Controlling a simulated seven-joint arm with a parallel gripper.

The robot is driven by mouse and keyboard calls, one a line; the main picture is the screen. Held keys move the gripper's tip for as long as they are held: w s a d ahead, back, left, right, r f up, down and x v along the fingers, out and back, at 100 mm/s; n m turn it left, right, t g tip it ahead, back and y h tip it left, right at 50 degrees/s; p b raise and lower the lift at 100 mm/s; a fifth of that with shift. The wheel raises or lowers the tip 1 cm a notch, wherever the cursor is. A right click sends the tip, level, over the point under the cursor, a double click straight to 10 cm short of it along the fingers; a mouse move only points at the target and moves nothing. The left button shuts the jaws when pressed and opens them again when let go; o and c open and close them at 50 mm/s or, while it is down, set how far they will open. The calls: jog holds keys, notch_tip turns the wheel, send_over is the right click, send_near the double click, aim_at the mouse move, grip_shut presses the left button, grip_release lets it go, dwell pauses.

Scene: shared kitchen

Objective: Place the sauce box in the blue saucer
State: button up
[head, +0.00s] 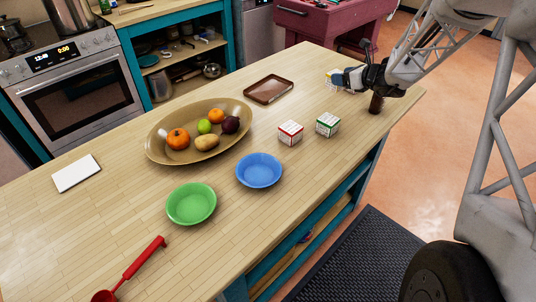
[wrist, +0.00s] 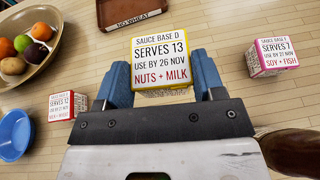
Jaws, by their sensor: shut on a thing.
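My gripper (wrist: 164,82) is shut on a yellow-edged sauce box (wrist: 160,60), its blue fingers on either side. The label reads "Sauce base D, serves 13, use by 26 Nov, nuts + milk". In the head view the held box (head: 333,78) shows small at my gripper (head: 343,78), at the counter's far right; its height above the top is hard to tell. The blue saucer (head: 259,170) is empty, at the counter's near edge, well left of my gripper. It also shows at the left edge of the wrist view (wrist: 14,134).
A red-edged box (head: 290,133) and green-edged box (head: 327,125) stand between saucer and gripper. A pink-edged box (wrist: 272,54) and dark brown object (head: 376,103) are near my gripper. A green saucer (head: 191,204), fruit bowl (head: 158,144) and brown tray (head: 268,89) lie left.

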jog(key=s+a+f+n+g+y, duration=0.1)
jog(key=s+a, duration=0.5)
jog(key=s, duration=0.9)
jog(key=s+a+f+n+g+y, duration=0.1)
jog(key=s+a, duration=0.6)
jog(key=s, duration=0.8)
jog(key=s+a+f+n+g+y, duration=0.2)
jog(key=s+a, duration=0.5)
jog(key=s, duration=0.8)
jog(key=shift+s+f+n+g, duration=0.15)
jog(key=shift+s+n+g, duration=0.15)
jog(key=shift+n+g, duration=0.4)
send_over(267, 177)
jog(key=shift+f, duration=0.75)
jog(key=shift+f, duration=1.75)
jog(key=shift+f, duration=0.1)
jog(key=o, duration=1)
